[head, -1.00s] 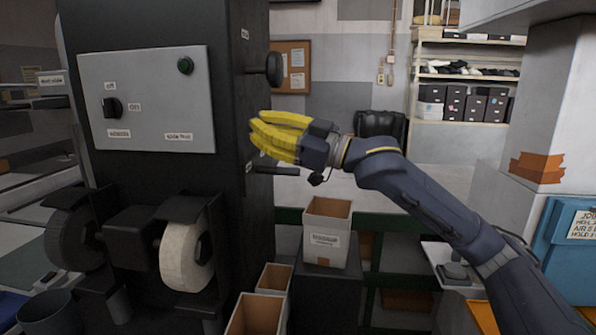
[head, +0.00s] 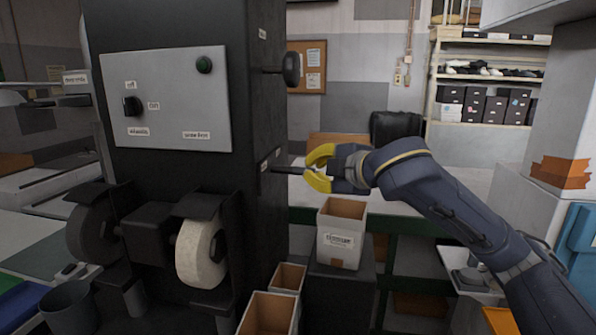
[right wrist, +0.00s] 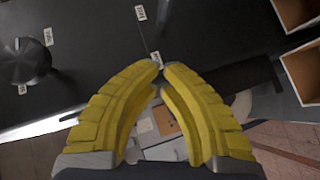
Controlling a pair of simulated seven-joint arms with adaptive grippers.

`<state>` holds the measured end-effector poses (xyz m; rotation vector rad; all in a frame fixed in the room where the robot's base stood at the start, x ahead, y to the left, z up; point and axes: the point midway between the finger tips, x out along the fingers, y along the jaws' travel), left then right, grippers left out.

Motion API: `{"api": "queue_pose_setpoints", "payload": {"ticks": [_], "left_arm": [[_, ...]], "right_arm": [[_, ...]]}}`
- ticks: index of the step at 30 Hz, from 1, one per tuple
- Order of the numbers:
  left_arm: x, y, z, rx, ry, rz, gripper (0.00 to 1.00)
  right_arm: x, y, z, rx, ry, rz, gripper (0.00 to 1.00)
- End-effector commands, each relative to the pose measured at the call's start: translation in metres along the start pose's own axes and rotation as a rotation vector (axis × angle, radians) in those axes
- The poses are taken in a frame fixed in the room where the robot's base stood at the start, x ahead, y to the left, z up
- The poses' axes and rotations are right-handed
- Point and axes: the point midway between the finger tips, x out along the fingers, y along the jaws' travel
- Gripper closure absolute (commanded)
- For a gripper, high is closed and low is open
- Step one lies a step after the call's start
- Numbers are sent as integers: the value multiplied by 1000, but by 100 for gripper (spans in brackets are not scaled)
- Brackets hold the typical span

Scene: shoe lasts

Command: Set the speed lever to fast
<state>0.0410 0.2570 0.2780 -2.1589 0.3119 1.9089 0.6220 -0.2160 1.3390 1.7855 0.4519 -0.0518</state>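The speed lever (head: 287,170) is a dark bar that sticks out to the right from the side of the black machine (head: 262,110), by small white labels too small to read. My right gripper (head: 307,171) has yellow curved fingers and is at the lever's outer end. My left gripper is not in view.
A round black knob (head: 291,69) sticks out above the lever. The grey panel (head: 170,100) has a switch and green button. Open boxes (head: 340,238) stand below the gripper; wheels (head: 201,252) sit low on the machine's front. Air around the lever is free.

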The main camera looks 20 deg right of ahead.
Motion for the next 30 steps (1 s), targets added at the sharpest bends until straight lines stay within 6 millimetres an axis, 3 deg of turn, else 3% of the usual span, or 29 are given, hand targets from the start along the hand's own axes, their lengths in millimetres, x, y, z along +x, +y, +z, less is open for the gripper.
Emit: {"api": "queue_pose_setpoints", "payload": {"ticks": [18, 30], "left_arm": [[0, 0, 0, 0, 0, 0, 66], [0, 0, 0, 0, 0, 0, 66]], "right_arm": [[98, -1, 1, 5, 1, -2, 100], [121, -1, 26, 4, 2, -1, 100]]}}
